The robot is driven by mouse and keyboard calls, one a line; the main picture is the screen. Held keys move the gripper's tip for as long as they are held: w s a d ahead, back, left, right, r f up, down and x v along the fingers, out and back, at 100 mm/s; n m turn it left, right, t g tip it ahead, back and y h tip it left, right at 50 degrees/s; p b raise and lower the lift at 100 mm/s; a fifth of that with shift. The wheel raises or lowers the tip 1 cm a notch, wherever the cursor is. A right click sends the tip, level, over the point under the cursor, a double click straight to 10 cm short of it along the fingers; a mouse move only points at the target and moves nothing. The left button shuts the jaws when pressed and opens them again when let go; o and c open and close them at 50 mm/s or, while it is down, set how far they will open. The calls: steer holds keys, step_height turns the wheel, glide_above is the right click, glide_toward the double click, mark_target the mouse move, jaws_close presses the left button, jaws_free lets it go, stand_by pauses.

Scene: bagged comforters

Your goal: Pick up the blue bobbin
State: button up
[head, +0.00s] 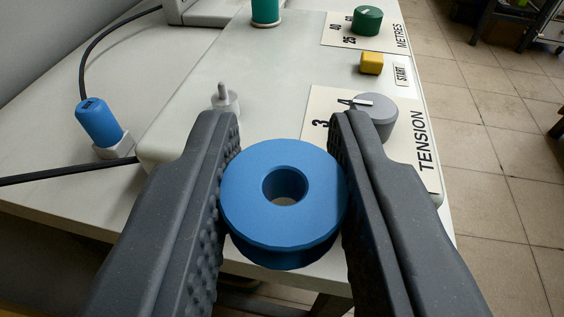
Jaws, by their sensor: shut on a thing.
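The blue bobbin (248,205) is a round spool with a hole through its centre, seen at the middle of the head view. My gripper (284,190) has one dark textured finger on each side of it, both touching its rim. The gripper is shut on the bobbin. The bobbin appears above the near edge of the table; whether its underside touches anything is hidden.
Tiled floor (490,150) is right.

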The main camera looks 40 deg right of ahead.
mark_target(320, 256)
steer(key=shift+s+a, duration=0.25)
steer(key=shift+s, duration=0.4)
steer(key=shift+s+a+b, duration=0.1)
steer(key=shift+s+b, duration=0.1)
steer(key=shift+b, duration=0.1)
steer(key=b, duration=0.3)
steer(key=shift+s+a+f, duration=0.1)
steer(key=shift+a, duration=0.05)
steer(key=s+b, duration=0.1)
steer(key=b, duration=0.2)
steer(key=shift+a+b, duration=0.15)
steer(key=shift+b, duration=0.2)
steer(key=b, duration=0.1)
steer(key=s+b, duration=0.1)
steer(key=shift+a+r+b, duration=0.1)
steer(key=shift+r+b, duration=0.15)
steer(key=shift+b, duration=0.05)
